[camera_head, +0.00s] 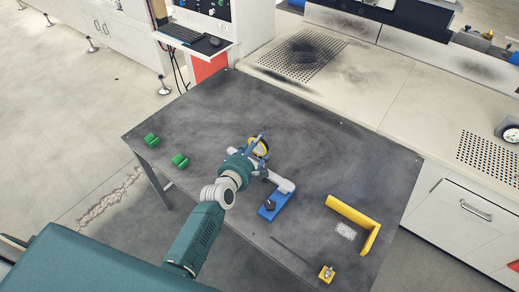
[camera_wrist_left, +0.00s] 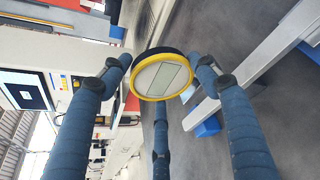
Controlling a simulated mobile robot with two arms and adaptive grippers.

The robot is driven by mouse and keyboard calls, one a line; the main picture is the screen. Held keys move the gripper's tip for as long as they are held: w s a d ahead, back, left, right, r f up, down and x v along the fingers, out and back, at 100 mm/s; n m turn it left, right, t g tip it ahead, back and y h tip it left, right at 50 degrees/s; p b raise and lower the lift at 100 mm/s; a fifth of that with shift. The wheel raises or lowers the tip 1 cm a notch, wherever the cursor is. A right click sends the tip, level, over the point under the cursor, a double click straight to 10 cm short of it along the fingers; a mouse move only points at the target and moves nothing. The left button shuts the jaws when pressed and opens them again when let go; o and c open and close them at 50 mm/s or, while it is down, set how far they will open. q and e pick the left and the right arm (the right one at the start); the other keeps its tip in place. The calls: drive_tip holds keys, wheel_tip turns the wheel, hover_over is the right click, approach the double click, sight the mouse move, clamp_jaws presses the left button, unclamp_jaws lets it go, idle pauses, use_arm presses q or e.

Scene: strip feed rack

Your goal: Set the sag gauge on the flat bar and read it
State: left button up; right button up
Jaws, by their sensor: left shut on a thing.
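My left gripper (camera_head: 258,146) is above the dark table, shut on the sag gauge (camera_head: 262,148), which is round with a yellow rim. In the left wrist view the gauge (camera_wrist_left: 160,76) sits between blue fingers and shows a pale face with a rectangular window; no reading is legible. A thin dark strip (camera_head: 291,250) lies near the table's front edge; I cannot tell if it is the flat bar. My right gripper is not in view.
Two green blocks (camera_head: 180,160) sit at the table's left. A yellow L-shaped angle (camera_head: 352,214), a speckled pale patch (camera_head: 346,231) and a small yellow block (camera_head: 327,273) are at the right. The table's (camera_head: 310,140) far half is clear. A pale counter (camera_head: 355,85) stands behind.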

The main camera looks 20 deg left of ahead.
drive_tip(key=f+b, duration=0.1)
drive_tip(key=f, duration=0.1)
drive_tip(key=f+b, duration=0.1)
drive_tip(key=b, duration=0.1)
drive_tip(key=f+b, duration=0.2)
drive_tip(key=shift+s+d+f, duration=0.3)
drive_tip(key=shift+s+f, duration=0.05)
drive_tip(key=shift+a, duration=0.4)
idle(0.3)
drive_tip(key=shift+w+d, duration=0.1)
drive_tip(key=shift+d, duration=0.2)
idle(1.1)
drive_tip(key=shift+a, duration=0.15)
idle(0.5)
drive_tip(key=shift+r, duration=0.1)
